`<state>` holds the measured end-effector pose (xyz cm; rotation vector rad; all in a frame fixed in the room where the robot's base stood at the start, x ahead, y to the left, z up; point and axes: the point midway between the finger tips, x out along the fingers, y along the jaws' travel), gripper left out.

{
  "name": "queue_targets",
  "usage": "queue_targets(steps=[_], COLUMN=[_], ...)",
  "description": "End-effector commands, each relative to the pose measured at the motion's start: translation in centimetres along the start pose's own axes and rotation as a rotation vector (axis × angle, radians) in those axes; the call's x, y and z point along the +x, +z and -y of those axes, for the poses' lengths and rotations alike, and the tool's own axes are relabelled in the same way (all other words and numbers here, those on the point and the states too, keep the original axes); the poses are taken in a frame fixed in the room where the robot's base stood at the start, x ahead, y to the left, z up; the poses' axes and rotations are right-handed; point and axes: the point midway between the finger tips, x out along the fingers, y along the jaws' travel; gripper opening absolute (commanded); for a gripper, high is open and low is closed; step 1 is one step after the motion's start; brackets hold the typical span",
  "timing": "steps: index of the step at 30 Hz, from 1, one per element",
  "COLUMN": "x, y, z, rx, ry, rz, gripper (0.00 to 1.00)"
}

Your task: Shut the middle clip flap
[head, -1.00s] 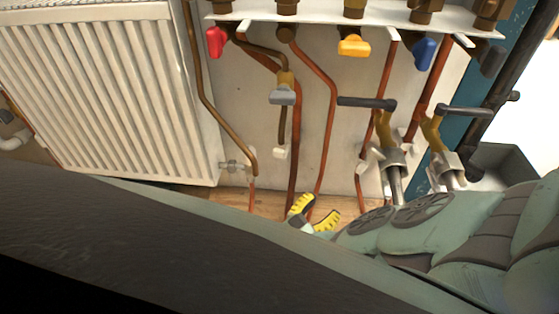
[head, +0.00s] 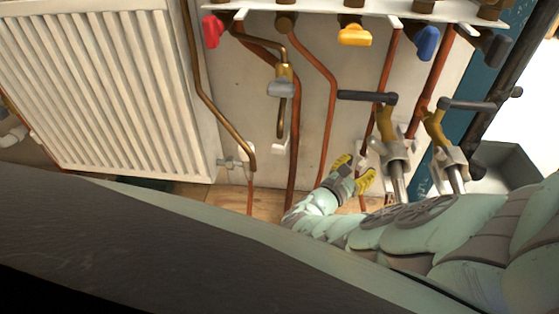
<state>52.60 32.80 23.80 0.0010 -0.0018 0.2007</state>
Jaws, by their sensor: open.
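Small white pipe clips show low on the wall in the head view. One is at the left (head: 281,146) under the brass pipe. Another, which looks like the middle clip (head: 362,146), sits by a copper pipe. One more is partly seen to its right (head: 403,130). They are too small to tell how their flaps stand. My gripper (head: 355,170), with yellow ribbed fingertips, is open with nothing visible between them. In the picture it is just below the middle clip, its fingertips close to the clip and pipe. I cannot tell whether they touch.
A white radiator (head: 95,90) fills the left. Copper pipes (head: 331,95) run down the wall. Two brass valves with dark levers (head: 368,97) and grey tails stand close to the right of my gripper. Red, yellow and blue valve handles (head: 355,35) hang above. A grey bin (head: 500,168) is at right.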

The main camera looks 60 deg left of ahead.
Motion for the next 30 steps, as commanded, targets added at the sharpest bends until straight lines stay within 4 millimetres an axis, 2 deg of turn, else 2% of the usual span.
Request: queue_targets(steps=[3, 12, 13, 27, 30], x=[0.75, 0.89, 0.89, 0.85, 0.84], y=[-0.05, 0.0, 0.0, -0.01, -0.01], z=[0.07, 0.05, 0.05, 0.03, 0.03], rx=[-0.001, -0.001, -0.001, 0.0, -0.001], ry=[-0.002, -0.001, -0.001, 0.0, 0.0], rz=[0.0, -0.002, -0.002, -0.002, -0.002], gripper=[0.46, 0.46, 0.49, 0.01, 0.0])
